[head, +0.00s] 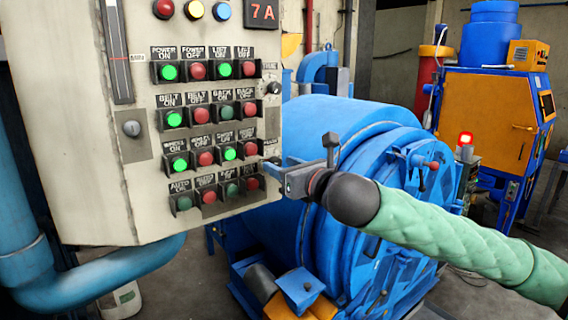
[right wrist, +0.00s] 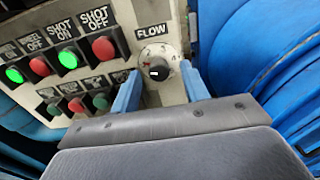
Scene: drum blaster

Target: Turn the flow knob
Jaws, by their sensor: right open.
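The pointer points left. My right gripper (right wrist: 160,75) is open, with one blue finger on each side of the dial and a visible gap to the knob. In the head view my right gripper (head: 271,168) is at the lower right edge of the control panel (head: 88,180) and hides the knob. My left gripper is not in view.
Rows of green and red push buttons (head: 205,158) lie just left of my right gripper. Another black knob (head: 274,88) is higher on the panel's right edge. A blue drum machine (head: 320,130) stands behind my right arm, close to the panel.

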